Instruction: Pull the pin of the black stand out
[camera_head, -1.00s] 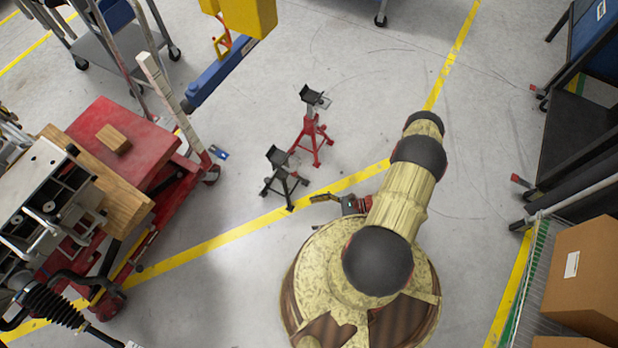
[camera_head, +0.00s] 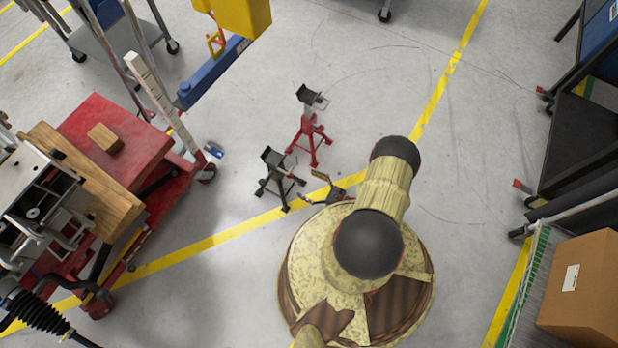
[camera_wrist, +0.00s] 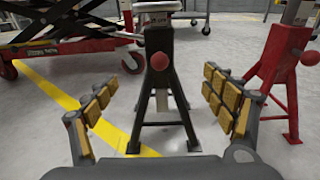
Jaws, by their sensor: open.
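The black stand (camera_head: 279,180) stands upright on the floor over the yellow line, left of my gripper (camera_head: 321,188) in the head view. In the wrist view the black stand (camera_wrist: 162,85) is straight ahead between my finger pads. A round red knob (camera_wrist: 159,61) shows on its front, seemingly the end of the pin; the shaft is hidden. My gripper (camera_wrist: 160,112) is open and empty, with its padded fingers spread to either side of the stand. It looks apart from the stand.
A red stand (camera_head: 309,138) stands close behind the black one, and in the wrist view it is at the right (camera_wrist: 281,65). A red lift table (camera_head: 115,160) is at the left. A blue hoist leg (camera_head: 214,76) lies behind.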

